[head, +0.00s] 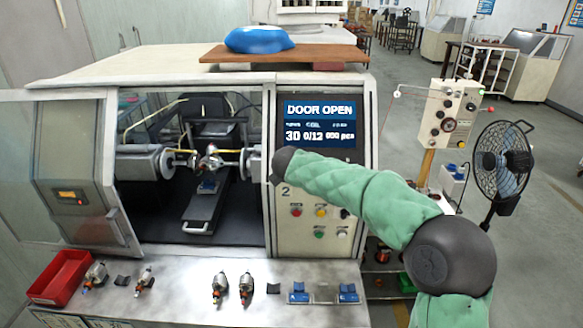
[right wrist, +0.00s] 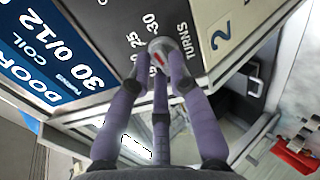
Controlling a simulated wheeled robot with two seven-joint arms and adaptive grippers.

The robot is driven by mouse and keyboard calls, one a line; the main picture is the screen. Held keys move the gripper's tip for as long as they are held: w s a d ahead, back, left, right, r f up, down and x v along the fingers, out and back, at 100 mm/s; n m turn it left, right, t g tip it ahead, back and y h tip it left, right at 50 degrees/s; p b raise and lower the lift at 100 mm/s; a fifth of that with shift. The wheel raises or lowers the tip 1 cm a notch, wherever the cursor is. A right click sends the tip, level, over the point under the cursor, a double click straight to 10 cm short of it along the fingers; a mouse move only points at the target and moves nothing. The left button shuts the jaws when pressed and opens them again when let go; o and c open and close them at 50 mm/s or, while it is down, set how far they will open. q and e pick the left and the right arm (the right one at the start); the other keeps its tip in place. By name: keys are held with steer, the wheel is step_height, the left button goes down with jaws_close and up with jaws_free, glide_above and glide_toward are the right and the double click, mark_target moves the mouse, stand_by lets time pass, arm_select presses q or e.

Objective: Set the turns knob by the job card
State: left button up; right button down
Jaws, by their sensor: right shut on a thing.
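The turns knob (right wrist: 158,47) is a small grey dial with a red mark, beside the word TURNS and the printed numbers 25 and 30. My right gripper (right wrist: 160,72) is shut on it with its purple fingers around the rim. The exact number the mark points at is unclear. In the head view my right arm covers the knob and the fingertips. The machine display (head: 320,122) reads DOOR OPEN, 30 and 0/12; it also shows tilted in the right wrist view (right wrist: 50,65). No job card can be made out. My left gripper is out of view.
Push buttons (head: 320,212) sit below the knob area on the panel. The winder's door (head: 75,180) stands open at the left. The front ledge holds a red bin (head: 60,278), several armatures (head: 220,288) and blue fixtures (head: 348,293). A fan (head: 503,160) stands at right.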

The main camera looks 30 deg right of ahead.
steer(key=shift+a+f+n+p, duration=0.1)
steer(key=shift+n+p, duration=1.45)
steer(key=shift+n, duration=1.85)
steer(key=c, duration=1.1)
jaws_free()
steer(key=shift+c, duration=0.2)
steer(key=shift+s, duration=0.1)
steer(key=v, duration=1.2)
